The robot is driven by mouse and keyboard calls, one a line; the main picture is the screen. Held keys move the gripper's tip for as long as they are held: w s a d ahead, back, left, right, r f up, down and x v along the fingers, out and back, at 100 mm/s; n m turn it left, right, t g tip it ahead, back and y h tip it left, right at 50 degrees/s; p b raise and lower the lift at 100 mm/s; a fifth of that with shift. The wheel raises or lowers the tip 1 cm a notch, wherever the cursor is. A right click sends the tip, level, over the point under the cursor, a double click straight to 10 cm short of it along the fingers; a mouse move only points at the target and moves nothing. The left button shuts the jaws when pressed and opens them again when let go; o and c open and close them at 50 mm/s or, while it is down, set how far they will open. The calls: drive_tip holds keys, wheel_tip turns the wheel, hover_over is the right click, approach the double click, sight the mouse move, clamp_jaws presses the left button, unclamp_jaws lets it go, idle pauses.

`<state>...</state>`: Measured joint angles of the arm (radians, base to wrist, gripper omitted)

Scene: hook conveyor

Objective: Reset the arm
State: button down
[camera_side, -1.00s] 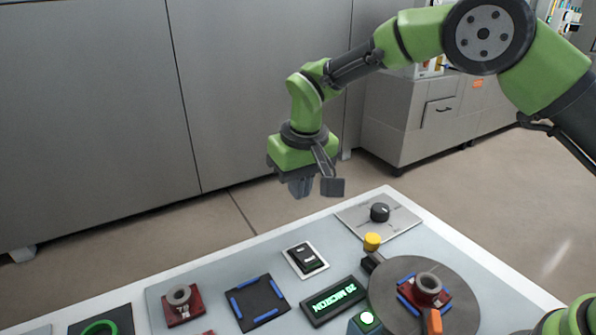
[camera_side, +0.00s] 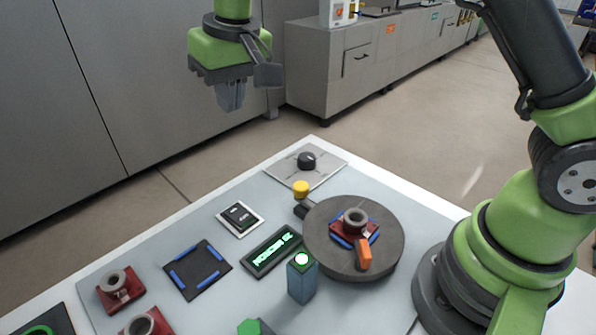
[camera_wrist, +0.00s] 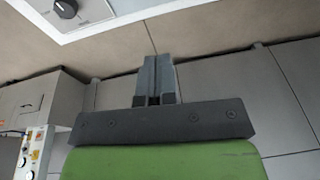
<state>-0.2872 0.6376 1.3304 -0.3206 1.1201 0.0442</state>
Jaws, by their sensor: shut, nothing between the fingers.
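My gripper (camera_side: 231,97) hangs at the top of the side view, above the far edge of the table and in front of the grey cabinets. Its fingers point down. In the wrist view the two fingers of my gripper (camera_wrist: 156,75) lie together with nothing between them. No object is in its grasp. My arm rises from its base at the right of the table; its upper part is out of the side view.
The table (camera_side: 395,200) holds a round turntable (camera_side: 385,255) with a red part (camera_side: 345,238), a black knob panel (camera_side: 307,162), a yellow button (camera_side: 300,188), a switch (camera_side: 240,217), a green-lit display (camera_side: 272,251), a blue post (camera_side: 302,284) and red parts at left. Space around my gripper is clear.

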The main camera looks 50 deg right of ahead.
drive_tip(key=s+d+r+m+t+y, duration=0.1)
drive_tip(key=s+d+r+t, duration=0.1)
drive_tip(key=s+d+r, duration=0.45)
drive_tip(key=s+d+r+m+t, duration=0.1)
drive_tip(key=s+r, duration=0.3)
drive_tip(key=s, duration=0.6)
drive_tip(key=s+d+f+m+t, duration=0.1)
drive_tip(key=s+f, duration=0.1)
drive_tip(key=s, duration=0.6)
drive_tip(key=shift+t, duration=0.3)
